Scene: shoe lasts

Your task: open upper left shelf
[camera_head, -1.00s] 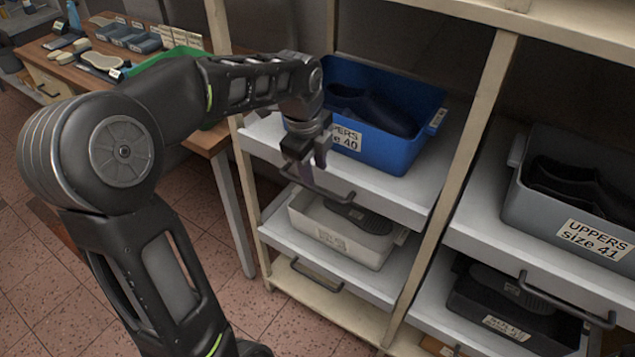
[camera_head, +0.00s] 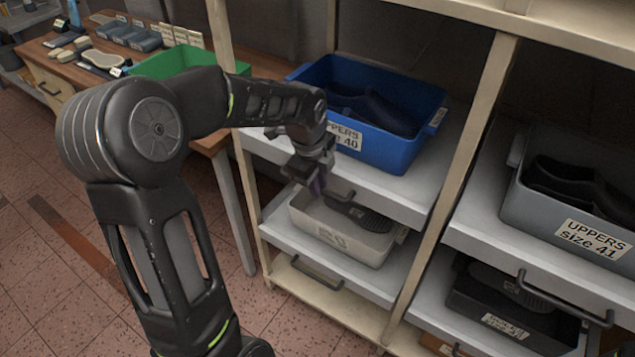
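The upper left shelf (camera_head: 400,198) is a pale pull-out board with a dark bar handle (camera_head: 342,196) on its front edge. It carries a blue crate (camera_head: 398,150) labelled uppers size 40, with dark shoe uppers inside. My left gripper (camera_head: 318,186) points down at the handle, in front of the shelf's edge. It covers the handle's left part. I cannot tell whether its fingers touch the bar or how far apart they are. My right gripper is not in view.
Below is the lower left shelf (camera_head: 372,286) with a pale bin (camera_head: 345,236) and its own handle (camera_head: 316,272). A wooden post stands right of these shelves. Further right is a grey crate (camera_head: 540,212) labelled size 41. A workbench with a green tray (camera_head: 180,62) stands at left.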

